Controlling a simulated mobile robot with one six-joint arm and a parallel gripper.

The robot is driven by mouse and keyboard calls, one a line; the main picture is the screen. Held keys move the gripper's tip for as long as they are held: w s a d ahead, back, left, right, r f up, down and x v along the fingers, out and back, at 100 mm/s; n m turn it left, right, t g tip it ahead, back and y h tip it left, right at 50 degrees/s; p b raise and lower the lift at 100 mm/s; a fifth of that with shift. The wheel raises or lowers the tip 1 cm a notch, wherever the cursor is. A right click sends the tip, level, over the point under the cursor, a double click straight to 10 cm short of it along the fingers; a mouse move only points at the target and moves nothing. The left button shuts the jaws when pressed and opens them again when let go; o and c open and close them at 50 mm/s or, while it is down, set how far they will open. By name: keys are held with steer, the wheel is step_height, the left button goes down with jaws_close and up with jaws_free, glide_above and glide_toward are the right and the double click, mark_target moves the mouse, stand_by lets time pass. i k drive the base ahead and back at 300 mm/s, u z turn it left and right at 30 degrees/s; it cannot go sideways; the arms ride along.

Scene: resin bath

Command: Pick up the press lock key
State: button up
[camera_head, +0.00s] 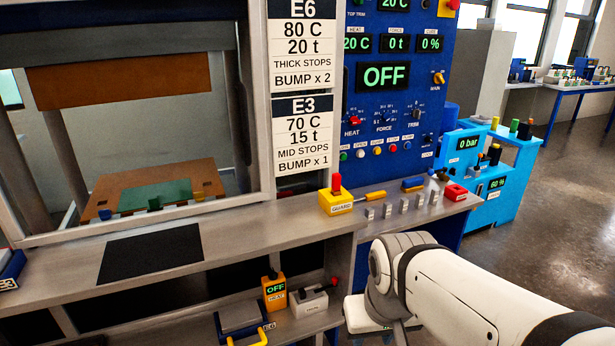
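I cannot tell for certain which thing is the press lock key. A red block (455,192) with small unreadable lettering sits at the right end of the grey ledge, with a small dark piece (440,175) just behind it. A yellow box marked GUARD (335,204) stands further left on the ledge, with a red upright handle (336,181) on top. An orange-yellow bar (375,195) and a blue bar (413,184) lie between the two. My white arm enters at the lower right, below the ledge. My gripper is not in view.
Small grey blocks (404,205) line the ledge's front edge. A dark mat (150,254) lies at left, before the press opening. The blue control panel (385,110) rises behind. Open floor (560,230) lies at right.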

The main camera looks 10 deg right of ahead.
mark_target(336, 191)
steer(key=i, duration=0.85)
steer(key=z, duration=0.05)
